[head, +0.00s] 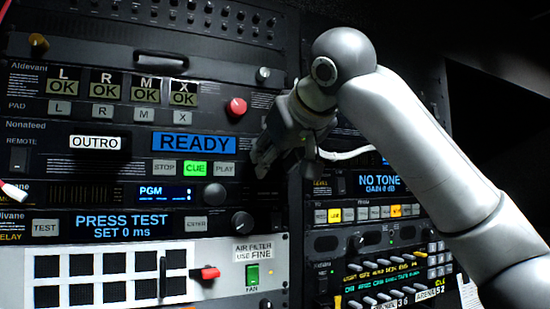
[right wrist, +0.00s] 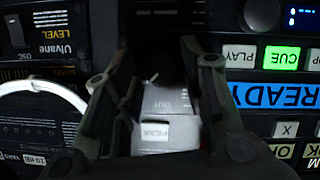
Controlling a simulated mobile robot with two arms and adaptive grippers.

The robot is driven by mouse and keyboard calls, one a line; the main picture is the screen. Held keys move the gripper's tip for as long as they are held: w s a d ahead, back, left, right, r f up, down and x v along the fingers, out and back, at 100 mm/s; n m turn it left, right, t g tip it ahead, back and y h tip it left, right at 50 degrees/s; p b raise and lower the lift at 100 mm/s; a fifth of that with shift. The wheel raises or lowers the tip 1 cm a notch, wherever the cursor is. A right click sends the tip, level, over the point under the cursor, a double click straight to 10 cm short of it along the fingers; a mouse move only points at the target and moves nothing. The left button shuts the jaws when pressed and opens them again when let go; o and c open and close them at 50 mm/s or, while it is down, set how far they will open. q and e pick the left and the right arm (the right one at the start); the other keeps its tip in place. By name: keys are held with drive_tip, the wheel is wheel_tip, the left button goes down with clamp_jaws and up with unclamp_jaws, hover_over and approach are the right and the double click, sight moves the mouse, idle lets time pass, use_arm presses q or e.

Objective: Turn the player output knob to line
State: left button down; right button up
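The Nonafeed player panel (head: 60,140) with its READY display is in the middle left of the head view. My right gripper (head: 280,160) is at this panel's right end and hides the output knob in the head view. In the right wrist view, which is turned upside down, a dark round knob (right wrist: 166,66) with a small white mark shows between the fingertips of my right gripper (right wrist: 160,62). A light plate with OUT and PEAK labels (right wrist: 155,131) lies beside the knob. The fingers are apart; contact with the knob cannot be told. My left gripper is not in view.
A red knob (head: 237,107) sits above the panel, and grey knobs (head: 215,194) and (head: 242,223) sit below. STOP, CUE (head: 195,168) and PLAY buttons are left of the gripper. A white cable (head: 345,155) loops to its right; it also shows in the right wrist view (right wrist: 50,88).

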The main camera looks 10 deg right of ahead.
drive_tip(key=v, duration=1.2)
idle(0.5)
